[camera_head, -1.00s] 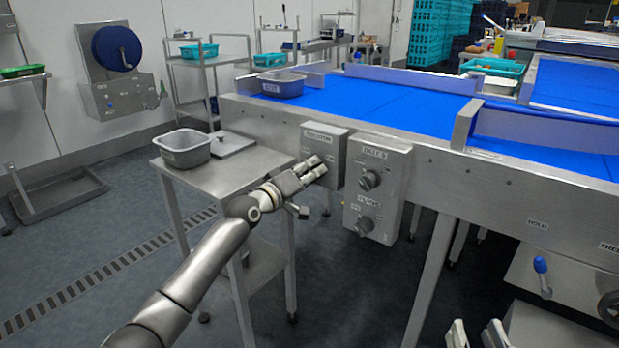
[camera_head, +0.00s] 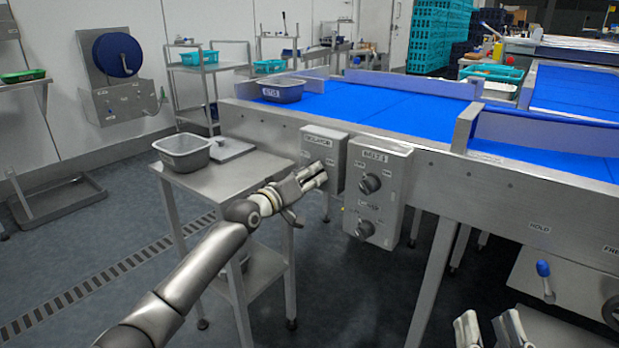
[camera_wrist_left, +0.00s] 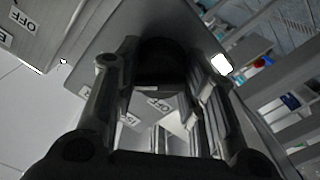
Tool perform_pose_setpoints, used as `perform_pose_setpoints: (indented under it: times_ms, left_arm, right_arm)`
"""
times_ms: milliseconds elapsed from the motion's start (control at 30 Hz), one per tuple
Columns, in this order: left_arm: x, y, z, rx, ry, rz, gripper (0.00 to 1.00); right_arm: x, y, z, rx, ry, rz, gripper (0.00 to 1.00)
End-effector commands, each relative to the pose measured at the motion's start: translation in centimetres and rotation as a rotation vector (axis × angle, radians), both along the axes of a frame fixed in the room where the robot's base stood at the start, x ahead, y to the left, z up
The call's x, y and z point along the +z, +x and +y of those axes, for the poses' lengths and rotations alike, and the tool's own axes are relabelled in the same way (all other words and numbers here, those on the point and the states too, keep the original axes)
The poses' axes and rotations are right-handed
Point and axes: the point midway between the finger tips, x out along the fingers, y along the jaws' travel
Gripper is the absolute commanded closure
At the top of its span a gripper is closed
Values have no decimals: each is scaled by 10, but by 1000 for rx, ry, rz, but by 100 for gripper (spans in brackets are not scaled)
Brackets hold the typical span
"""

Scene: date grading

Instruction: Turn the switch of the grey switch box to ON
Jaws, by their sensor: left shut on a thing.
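The grey switch box (camera_head: 325,145) is mounted on the conveyor's side, with a label along its top. My left gripper (camera_head: 318,178) is in front of its face and covers the switch in the head view. In the left wrist view, the gripper (camera_wrist_left: 160,95) has its fingers on either side of a dark switch knob (camera_wrist_left: 162,62) and is shut on it. The switch's exact angle is hard to tell. My right gripper (camera_head: 490,330) is at the bottom edge, empty, its fingers apart.
A steel box with two knobs (camera_head: 395,165) hangs just right of the grey box. A steel stand (camera_head: 235,175) with a grey tub (camera_head: 182,147) is on the left. The blue conveyor belt (camera_head: 370,100) runs behind. The floor in front is clear.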

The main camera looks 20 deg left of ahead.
Motion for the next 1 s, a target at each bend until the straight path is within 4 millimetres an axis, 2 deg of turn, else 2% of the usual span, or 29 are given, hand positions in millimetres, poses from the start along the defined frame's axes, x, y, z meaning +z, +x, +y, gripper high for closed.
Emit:
perform_pose_setpoints:
  times_ms: [67,100,267,667,867,1000]
  left_arm:
    - [0,0,1,2,4,0,86]
    - [0,0,1,2,4,0,60]
    - [0,0,1,1,2,0,40]
    - [0,-3,2,0,0,0,40]
    - [-1,-22,9,1,1,0,40]
    - [-1,-44,17,1,2,0,40]
  right_arm:
    - [0,0,0,0,0,0,60]
    - [0,0,0,0,0,0,60]
    - [0,0,0,0,0,0,60]
    - [-1,0,0,0,-1,3,60]
    - [-1,0,0,0,-1,3,60]
    - [0,0,0,0,-1,2,60]
